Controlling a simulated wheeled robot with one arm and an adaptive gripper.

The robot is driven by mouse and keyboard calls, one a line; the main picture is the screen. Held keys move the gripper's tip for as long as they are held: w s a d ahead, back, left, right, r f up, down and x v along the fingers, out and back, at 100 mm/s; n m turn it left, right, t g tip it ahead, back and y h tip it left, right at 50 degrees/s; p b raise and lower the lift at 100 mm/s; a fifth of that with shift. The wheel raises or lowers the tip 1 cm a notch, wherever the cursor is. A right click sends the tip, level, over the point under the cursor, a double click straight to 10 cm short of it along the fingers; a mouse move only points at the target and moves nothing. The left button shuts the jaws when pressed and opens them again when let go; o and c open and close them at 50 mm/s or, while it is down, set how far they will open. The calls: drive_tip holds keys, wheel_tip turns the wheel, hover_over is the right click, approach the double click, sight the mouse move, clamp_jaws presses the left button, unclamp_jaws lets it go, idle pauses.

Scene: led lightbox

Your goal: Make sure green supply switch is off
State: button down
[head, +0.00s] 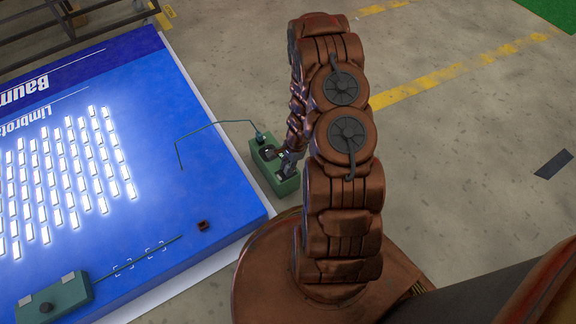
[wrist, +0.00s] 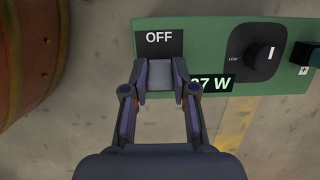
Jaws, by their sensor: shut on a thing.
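The green supply box (head: 263,153) stands on the floor beside the blue lightbox in the head view. In the wrist view its green face (wrist: 205,33) spans the top. A grey switch (wrist: 160,76) sits on it, under a black plate reading "OFF" (wrist: 160,42). My gripper (wrist: 160,87) has one fingertip on each side of the switch and is shut on it. A black dial (wrist: 257,53) with a white mark is to the right. A display (wrist: 213,84) ending in "7 W" is partly hidden by a finger.
The lit lightbox panel (head: 160,200) lies at left, with a second green box (head: 58,297) and a small brown block (head: 203,226) on it. A cable (head: 205,127) runs from the supply box to the panel.

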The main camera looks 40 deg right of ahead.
drive_tip(key=shift+a+r+h+p, duration=0.1)
drive_tip(key=shift+a+h+p, duration=0.25)
drive_tip(key=shift+h, duration=0.4)
drive_tip(key=shift+a+h+p, duration=0.15)
drive_tip(key=shift+h+p, duration=0.3)
drive_tip(key=shift+h, duration=0.25)
drive_tip(key=shift+a+r+h+p, duration=0.1)
drive_tip(key=shift+a+h+p, duration=0.25)
drive_tip(key=shift+h, duration=0.4)
drive_tip(key=shift+w+a+f+g+h+p, duration=0.1)
drive_tip(key=shift+g+h+p, duration=0.05)
drive_tip(key=shift+h+p, duration=0.45)
drive_tip(key=shift+a+f+g+h+p, duration=0.1)
drive_tip(key=shift+g+h+p, duration=0.05)
drive_tip(key=shift+h+p, duration=0.45)
drive_tip(key=shift+f+h+p, duration=0.15)
drive_tip(key=shift+h+p, duration=0.25)
drive_tip(key=c, duration=0.9)
unclamp_jaws()
drive_tip(key=shift+a, duration=0.1)
